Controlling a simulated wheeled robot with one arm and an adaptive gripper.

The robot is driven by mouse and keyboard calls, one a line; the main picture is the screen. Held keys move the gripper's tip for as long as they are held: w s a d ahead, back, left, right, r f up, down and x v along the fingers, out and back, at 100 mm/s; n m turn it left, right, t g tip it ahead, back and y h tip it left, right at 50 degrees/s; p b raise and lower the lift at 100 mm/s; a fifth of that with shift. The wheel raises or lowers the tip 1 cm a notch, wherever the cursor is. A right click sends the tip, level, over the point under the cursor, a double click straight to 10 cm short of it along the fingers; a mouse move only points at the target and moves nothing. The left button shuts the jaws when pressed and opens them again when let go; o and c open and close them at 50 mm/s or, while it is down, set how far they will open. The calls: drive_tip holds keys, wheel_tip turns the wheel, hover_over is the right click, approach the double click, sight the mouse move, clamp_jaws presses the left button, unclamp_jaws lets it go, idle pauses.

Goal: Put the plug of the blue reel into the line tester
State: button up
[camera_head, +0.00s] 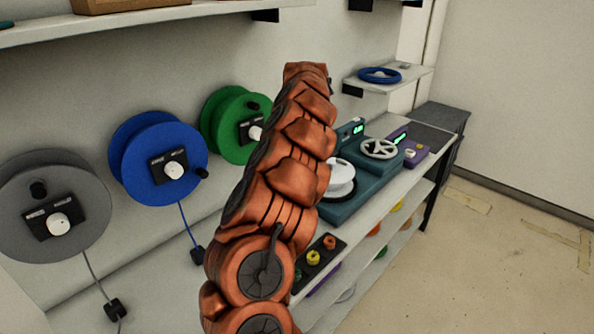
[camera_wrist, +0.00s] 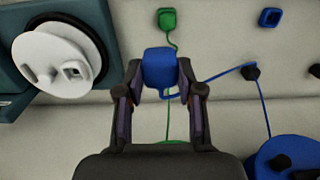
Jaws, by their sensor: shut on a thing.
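In the wrist view my gripper (camera_wrist: 159,80) is shut on the blue plug (camera_wrist: 159,66), held between its two fingertips. A blue cord (camera_wrist: 228,72) runs from the plug through a black clip to the blue reel (camera_wrist: 270,160) at the lower right. The blue reel (camera_head: 158,165) also shows on the wall in the head view, left of my arm. My arm hides the gripper and plug there. A purple box with a green display (camera_head: 415,150) and a teal machine with a green display (camera_head: 345,208) stand on the bench. I cannot tell which is the line tester.
A grey reel (camera_head: 55,205) and a green reel (camera_head: 235,125) flank the blue one. A white spool (camera_wrist: 60,58) on the teal machine is left of my gripper. A green plug (camera_wrist: 167,19) and a blue square socket (camera_wrist: 269,17) lie beyond it.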

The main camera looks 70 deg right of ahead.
drive_tip(key=s+d+p, duration=0.1)
drive_tip(key=s+d, duration=0.1)
drive_tip(key=d, duration=0.4)
drive_tip(key=s+d+p, duration=0.1)
drive_tip(key=s+d, duration=0.2)
drive_tip(key=d, duration=0.4)
drive_tip(key=shift+s, duration=0.3)
idle(0.6)
drive_tip(key=shift+w, duration=0.15)
idle(0.6)
